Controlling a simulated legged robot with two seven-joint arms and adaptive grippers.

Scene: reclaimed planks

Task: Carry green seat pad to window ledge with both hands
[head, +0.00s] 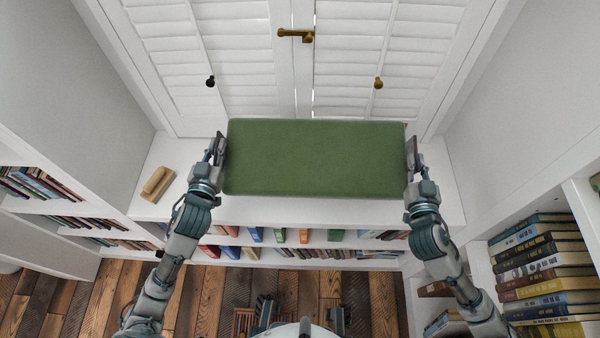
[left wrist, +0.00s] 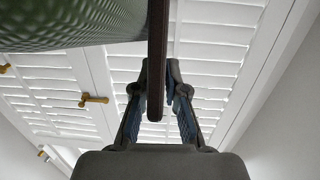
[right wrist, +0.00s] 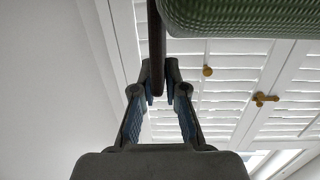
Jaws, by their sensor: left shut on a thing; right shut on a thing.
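The green seat pad (head: 315,158) is a flat rectangle held level between my two grippers, over the white window ledge (head: 440,170). From the head view I cannot tell whether it touches the ledge. My left gripper (head: 217,150) is shut on a dark strap or handle at the pad's left end; the left wrist view shows the pad (left wrist: 70,22) beside the fingers. My right gripper (head: 412,150) is shut on a similar dark strip at the right end; the pad (right wrist: 240,16) also shows in the right wrist view.
A tan wooden block or brush (head: 157,184) lies on the ledge at the left. White shutters (head: 300,70) with brass and dark knobs stand behind. Bookshelves (head: 300,237) run below the ledge, and stacked books (head: 540,265) stand at the right.

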